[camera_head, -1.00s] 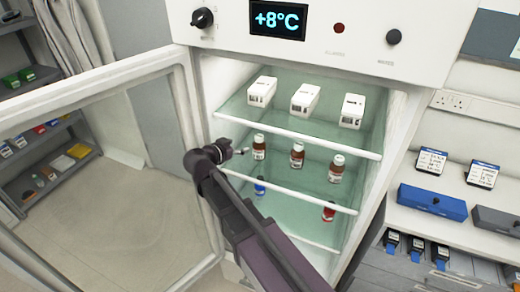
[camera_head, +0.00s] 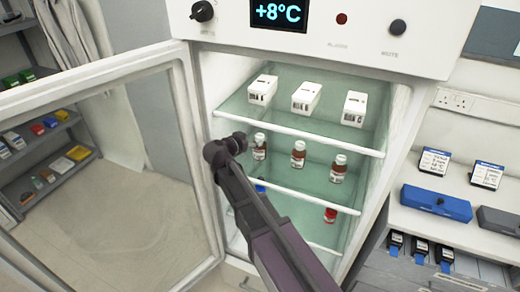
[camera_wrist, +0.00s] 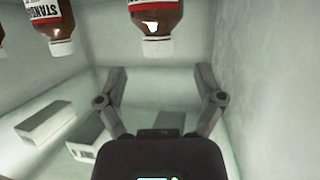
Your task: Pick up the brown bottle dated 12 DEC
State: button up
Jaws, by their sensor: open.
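Three brown bottles with white caps stand in a row on the middle fridge shelf: left (camera_head: 260,146), middle (camera_head: 298,154) and right (camera_head: 338,168). Their dates are too small to read, so I cannot tell which is 12 DEC. In the wrist view, which is upside down, one brown bottle (camera_wrist: 156,18) is ahead of my gripper (camera_wrist: 160,76), in line with the gap between the fingers. Another brown bottle (camera_wrist: 55,25) is to its left, and a third is cut off at the edge. My gripper is open and empty.
White boxes (camera_head: 304,98) stand on the glass shelf above. Blue-capped and red-capped (camera_head: 330,214) items are on the shelf below. The fridge's side wall (camera_wrist: 265,80) is close to my gripper. The open door (camera_head: 120,160) is at the left.

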aim_at(258, 137)
jog(key=shift+w, duration=0.1)
jog(key=shift+b+x, duration=0.75)
jog(key=shift+x, duration=1.85)
jog(key=shift+d+r, duration=0.1)
jog(key=shift+r, duration=0.1)
grip_shut()
